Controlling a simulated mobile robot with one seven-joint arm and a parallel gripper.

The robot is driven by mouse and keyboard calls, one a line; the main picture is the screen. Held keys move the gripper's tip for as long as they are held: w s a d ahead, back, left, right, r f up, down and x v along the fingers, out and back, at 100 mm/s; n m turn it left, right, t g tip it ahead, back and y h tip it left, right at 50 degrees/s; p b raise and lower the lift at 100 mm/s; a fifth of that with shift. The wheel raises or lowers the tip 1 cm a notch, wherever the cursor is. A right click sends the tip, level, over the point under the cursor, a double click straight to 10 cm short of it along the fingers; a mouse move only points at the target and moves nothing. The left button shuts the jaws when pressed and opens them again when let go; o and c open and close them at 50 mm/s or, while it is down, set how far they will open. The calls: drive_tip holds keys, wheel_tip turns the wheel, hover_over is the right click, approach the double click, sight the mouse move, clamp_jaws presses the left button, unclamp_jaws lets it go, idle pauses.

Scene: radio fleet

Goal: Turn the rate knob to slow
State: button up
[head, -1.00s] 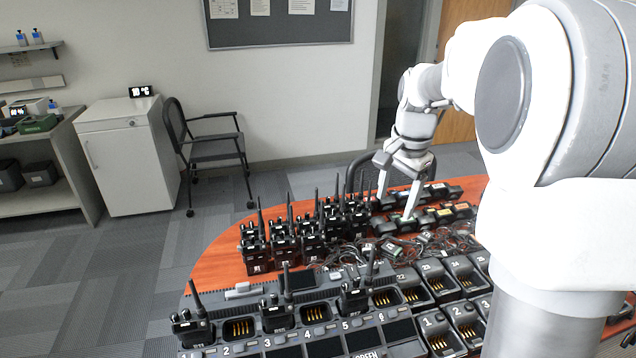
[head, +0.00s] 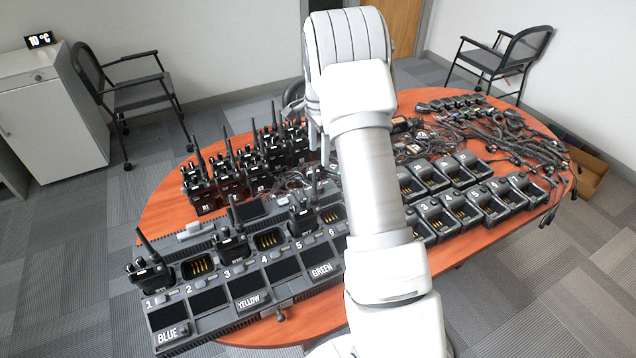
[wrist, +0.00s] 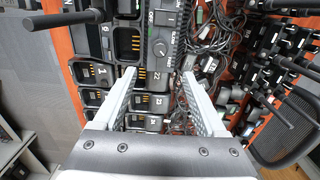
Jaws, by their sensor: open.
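The rate knob (wrist: 159,49) is a small dark round knob with a light mark, on a grey panel strip at the upper middle of the wrist view. The lettering beside it is too small to read surely, so I cannot tell its setting. My gripper (wrist: 158,76) is open and empty. Its two pale fingers point towards the panel, one on either side of the knob's line, with the knob just beyond the tips in the picture. I see no contact. In the head view my arm covers the knob and most of the gripper.
The charger bank (head: 215,322) with several radios stands along the table's near edge. More radios (head: 205,190) stand behind it. Numbered charging cups (head: 437,215) and tangled cables (head: 500,135) crowd the right. Bare table (head: 165,205) shows at the left.

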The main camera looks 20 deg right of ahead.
sight(319, 185)
wheel_tip(319, 185, down, 13)
drive_tip(key=shift+r+p, duration=0.2)
drive_tip(key=shift+p, duration=0.1)
clamp_jaws()
idle(0.3)
